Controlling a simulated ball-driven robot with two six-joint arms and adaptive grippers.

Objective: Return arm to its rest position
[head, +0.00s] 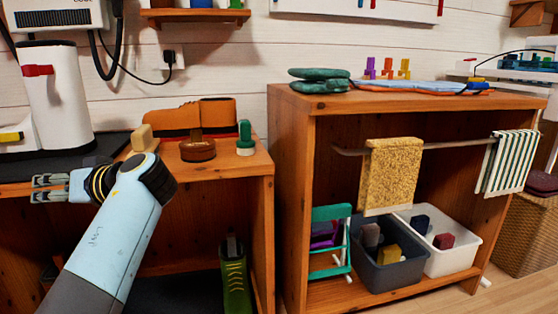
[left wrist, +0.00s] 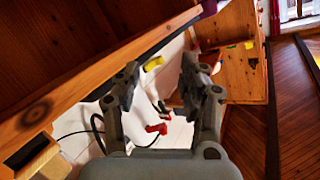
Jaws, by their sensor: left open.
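My left arm comes in from the lower left in the head view. My left gripper (head: 50,188) points left in front of the left cabinet's top, near its dark mat. In the left wrist view my left gripper (left wrist: 155,85) has its two fingers spread apart with nothing between them. Beyond the fingers are a white surface and a small red part, seen at an angle. My right gripper is not in either view.
A white and red appliance (head: 57,95) stands on the dark mat. The right cabinet (head: 400,102) holds a grey bin (head: 385,275) and a white bin (head: 440,262).

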